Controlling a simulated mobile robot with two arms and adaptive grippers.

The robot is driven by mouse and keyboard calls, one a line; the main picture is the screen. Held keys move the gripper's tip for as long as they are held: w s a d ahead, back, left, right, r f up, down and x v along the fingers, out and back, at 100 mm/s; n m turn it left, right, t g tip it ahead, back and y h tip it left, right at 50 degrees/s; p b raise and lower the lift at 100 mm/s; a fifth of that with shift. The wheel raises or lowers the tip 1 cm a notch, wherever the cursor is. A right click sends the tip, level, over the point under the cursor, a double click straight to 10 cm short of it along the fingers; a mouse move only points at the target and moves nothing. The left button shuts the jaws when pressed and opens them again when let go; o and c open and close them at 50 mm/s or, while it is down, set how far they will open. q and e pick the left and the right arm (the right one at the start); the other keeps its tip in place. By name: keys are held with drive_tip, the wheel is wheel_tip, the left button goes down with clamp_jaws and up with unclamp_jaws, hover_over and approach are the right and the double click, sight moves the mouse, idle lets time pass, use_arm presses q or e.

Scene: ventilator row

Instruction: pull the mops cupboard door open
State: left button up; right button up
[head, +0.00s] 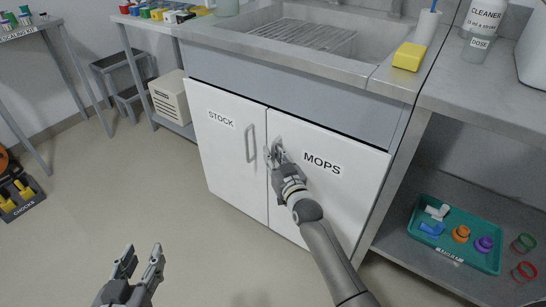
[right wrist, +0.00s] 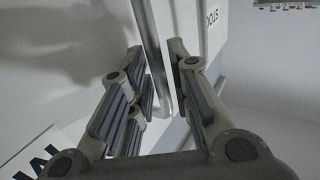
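The white mops door (head: 335,200) is the right door of the sink cupboard and looks shut. It bears the label MOPS. My right gripper (head: 274,153) is at its upper left edge and mostly hides its handle in the head view. In the right wrist view, the grey bar handle (right wrist: 148,30) runs down between the two open fingers of my right gripper (right wrist: 160,95). I see gaps beside the bar, so the fingers do not look closed on it. My left gripper (head: 141,262) is open and empty, low over the floor, away from the cupboard.
The stock door (head: 228,160) with its own bar handle (head: 250,143) is just left of my right gripper. A sink counter (head: 280,50) overhangs the doors. A teal tray (head: 450,262) sits on the low shelf at right. The floor (head: 140,190) before the stock door is clear.

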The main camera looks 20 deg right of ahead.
use_arm(q)
drive_tip(key=shift+w+d+r, duration=0.1)
drive_tip(key=shift+w+r, duration=0.05)
drive_tip(key=shift+r, duration=0.2)
use_arm(e)
drive_tip(key=shift+w, duration=0.2)
clamp_jaws()
